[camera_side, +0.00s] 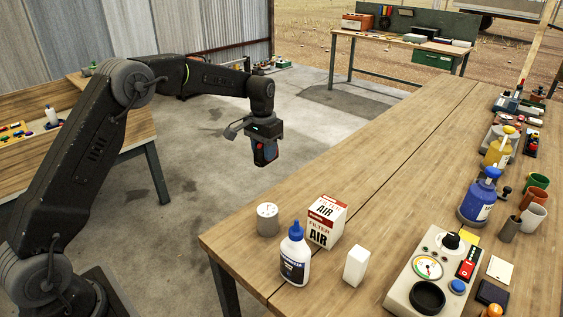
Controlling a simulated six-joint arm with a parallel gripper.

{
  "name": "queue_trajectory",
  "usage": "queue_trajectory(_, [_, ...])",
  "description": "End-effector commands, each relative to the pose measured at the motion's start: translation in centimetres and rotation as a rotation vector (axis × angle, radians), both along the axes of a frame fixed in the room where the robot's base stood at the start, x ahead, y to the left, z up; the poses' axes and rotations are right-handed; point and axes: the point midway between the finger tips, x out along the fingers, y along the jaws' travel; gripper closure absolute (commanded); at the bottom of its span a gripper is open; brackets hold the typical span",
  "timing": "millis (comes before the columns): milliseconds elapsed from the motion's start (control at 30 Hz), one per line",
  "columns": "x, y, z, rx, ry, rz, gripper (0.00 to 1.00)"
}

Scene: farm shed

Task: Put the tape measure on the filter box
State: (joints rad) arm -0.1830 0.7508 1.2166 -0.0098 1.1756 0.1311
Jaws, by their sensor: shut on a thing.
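My gripper (264,143) points down beyond the far left side of the wooden table, over the concrete floor in the picture. It is shut on the tape measure (265,154), a small dark and red thing with a bit of blue on it. The fingers partly hide it. The filter box (325,221) is white and red, marked FILTER AIR, and stands upright near the table's front left corner. Its top is bare. My gripper is up and to the left of the box in the picture, well apart from it.
A grey can (267,219), a white bottle with a blue cap (295,254) and a white block (356,265) stand close around the box. A gauge panel (433,274) is to the right. Bottles and cups line the right side. The table's middle (400,160) is clear.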

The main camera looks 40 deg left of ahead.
Motion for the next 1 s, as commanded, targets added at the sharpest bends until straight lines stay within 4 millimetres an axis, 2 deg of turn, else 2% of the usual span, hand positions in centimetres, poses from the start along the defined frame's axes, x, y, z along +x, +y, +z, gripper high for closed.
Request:
queue_trajectory(67, [-0.3,0.2,0.8,0.0,-0.004,-0.002,0.98])
queue_trajectory(167, [-0.8,-1.1,2.3,0.001,-0.006,-0.012,0.98])
queue_trajectory(400, [-3.1,-7.9,7.6,0.005,-0.007,-0.043,0.98])
queue_trajectory(600, [-5.1,-11.4,10.4,0.008,-0.003,-0.056,0.98])
queue_trajectory(767, [-5.3,-13.6,10.1,0.009,0.001,-0.06,0.98])
queue_trajectory(1000, [-4.3,-18.6,7.0,0.009,0.001,-0.061,0.98])
